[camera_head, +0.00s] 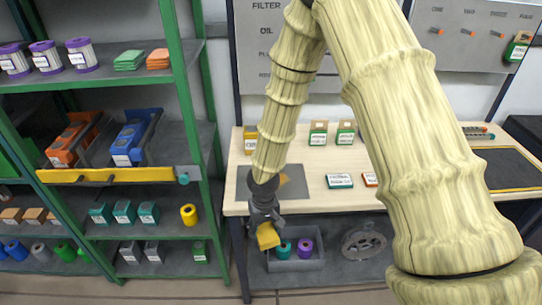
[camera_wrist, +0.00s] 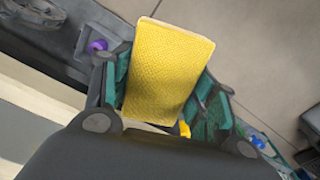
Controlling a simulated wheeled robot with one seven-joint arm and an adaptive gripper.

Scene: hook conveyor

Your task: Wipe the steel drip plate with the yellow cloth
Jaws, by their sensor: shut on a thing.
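My gripper (camera_head: 265,212) hangs down at the front edge of the bench, left of centre in the head view. It is shut on the yellow cloth (camera_head: 268,236), a flat folded pad that sticks out below the fingers. In the wrist view the cloth (camera_wrist: 168,70) sits between the teal fingers. A grey plate (camera_head: 296,187) lies on the left part of the bench top, behind my wrist, and looks like the steel drip plate. A yellowish-brown patch (camera_head: 283,180) shows on it. My arm hides part of the plate. The cloth is apart from it.
The wooden bench top (camera_head: 325,203) carries small boxes and labelled cards. A grey tray (camera_head: 313,263) with a teal and a purple roll stands on the shelf below. A yellow rail (camera_head: 110,175) with hooks crosses the green rack at left. Open floor lies in front.

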